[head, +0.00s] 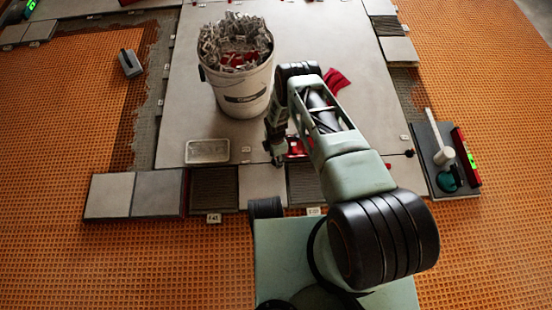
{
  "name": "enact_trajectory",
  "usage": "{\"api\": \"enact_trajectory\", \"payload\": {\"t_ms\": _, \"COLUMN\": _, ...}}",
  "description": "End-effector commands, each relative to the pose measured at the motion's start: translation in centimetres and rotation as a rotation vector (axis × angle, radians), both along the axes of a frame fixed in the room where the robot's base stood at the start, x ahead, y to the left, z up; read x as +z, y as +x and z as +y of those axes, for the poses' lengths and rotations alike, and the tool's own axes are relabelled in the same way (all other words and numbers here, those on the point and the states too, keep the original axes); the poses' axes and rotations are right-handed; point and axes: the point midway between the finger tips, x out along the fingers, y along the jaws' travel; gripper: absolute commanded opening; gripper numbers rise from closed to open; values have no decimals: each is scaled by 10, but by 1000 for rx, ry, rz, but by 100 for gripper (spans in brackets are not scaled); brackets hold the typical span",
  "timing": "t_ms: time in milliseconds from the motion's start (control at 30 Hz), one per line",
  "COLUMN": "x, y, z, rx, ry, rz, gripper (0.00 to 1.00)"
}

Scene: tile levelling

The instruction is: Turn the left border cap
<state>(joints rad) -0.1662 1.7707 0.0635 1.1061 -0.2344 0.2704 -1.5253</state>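My gripper (278,158) points down over the front part of the large grey tiled area (315,50), near its front border. It is small, dark and seen from behind, so its finger opening is unclear. A small red piece (295,148) lies or stands just right of the fingers, partly behind my arm. I cannot tell whether the gripper touches it. Which of these is the left border cap is not clear.
A white bucket (243,98) full of grey clips stands behind my gripper. A shallow tray (207,151) lies to the left, and loose tiles (109,195) at front left. A dark board (431,140) with a mallet and level is at right. A red cloth (336,80) lies behind my arm.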

Motion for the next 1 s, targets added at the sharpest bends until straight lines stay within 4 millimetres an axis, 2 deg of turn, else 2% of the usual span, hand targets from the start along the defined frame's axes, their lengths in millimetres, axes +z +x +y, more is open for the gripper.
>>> {"api": "enact_trajectory", "payload": {"t_ms": 133, "x": 0, "y": 0, "z": 0, "rx": 0, "ry": 0, "rz": 1, "gripper": 40}}
{"api": "enact_trajectory", "payload": {"t_ms": 500, "x": 0, "y": 0, "z": 0, "rx": 0, "ry": 0, "rz": 1, "gripper": 0}}
{"api": "enact_trajectory", "payload": {"t_ms": 767, "x": 0, "y": 0, "z": 0, "rx": -21, "ry": 0, "rz": 1, "gripper": 0}}
{"api": "enact_trajectory", "payload": {"t_ms": 1000, "x": 0, "y": 0, "z": 0, "rx": -132, "ry": 0, "rz": 1, "gripper": 0}}
